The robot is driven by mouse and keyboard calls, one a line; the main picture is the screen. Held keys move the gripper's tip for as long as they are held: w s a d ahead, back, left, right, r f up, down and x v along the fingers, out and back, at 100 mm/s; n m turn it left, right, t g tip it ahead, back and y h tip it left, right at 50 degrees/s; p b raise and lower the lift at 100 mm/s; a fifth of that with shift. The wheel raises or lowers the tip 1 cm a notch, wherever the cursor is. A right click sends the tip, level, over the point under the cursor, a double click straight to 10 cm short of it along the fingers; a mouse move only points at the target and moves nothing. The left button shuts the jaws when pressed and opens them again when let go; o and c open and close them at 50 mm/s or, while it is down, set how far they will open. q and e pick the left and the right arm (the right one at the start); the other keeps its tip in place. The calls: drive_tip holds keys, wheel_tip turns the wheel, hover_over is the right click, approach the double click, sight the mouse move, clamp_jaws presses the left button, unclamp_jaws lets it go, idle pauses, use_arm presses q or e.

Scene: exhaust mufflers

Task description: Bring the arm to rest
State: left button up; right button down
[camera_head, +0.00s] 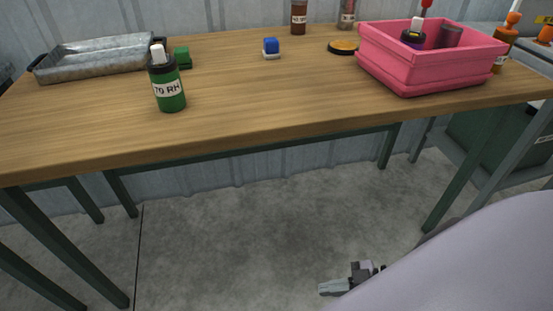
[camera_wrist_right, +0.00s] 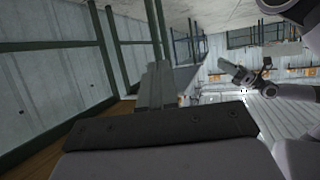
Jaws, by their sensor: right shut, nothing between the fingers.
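My right gripper (camera_head: 325,288) shows low in the head view, in front of the table and below its top, over the grey floor. It is shut and empty. Its fingers (camera_wrist_right: 155,85) also show in the right wrist view, close together with nothing between them. The pale link of my right arm fills the lower right corner of the head view. My left gripper is not in the head view. A gripper that looks like my left one (camera_wrist_right: 238,72) shows at the right of the wrist view, too small to tell its jaws.
The wooden table (camera_head: 240,95) carries a metal tray (camera_head: 100,62), a green bottle (camera_head: 168,85), a green block (camera_head: 182,58), a blue-and-white block (camera_head: 271,48) and a pink bin (camera_head: 420,72) with bottles inside. Green table legs (camera_head: 465,165) stand beyond my gripper. The floor (camera_head: 240,240) around it is clear.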

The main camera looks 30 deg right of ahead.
drive_tip(key=w+d+r+m+t+h, duration=0.2)
drive_tip(key=w+r+m+t+h, duration=0.1)
drive_tip(key=w+r+t+h, duration=0.25)
drive_tip(key=s+a+m+g+h, duration=0.25)
drive_tip(key=a+m, duration=0.35)
drive_tip(key=a, duration=0.4)
wheel_tip(320, 180, up, 14)
drive_tip(key=s+d+h+p, duration=0.1)
drive_tip(key=p, duration=1.5)
drive_tip(key=shift+d+r+p, duration=0.25)
drive_tip(key=shift+d+p, duration=0.05)
drive_tip(key=shift+f, duration=0.1)
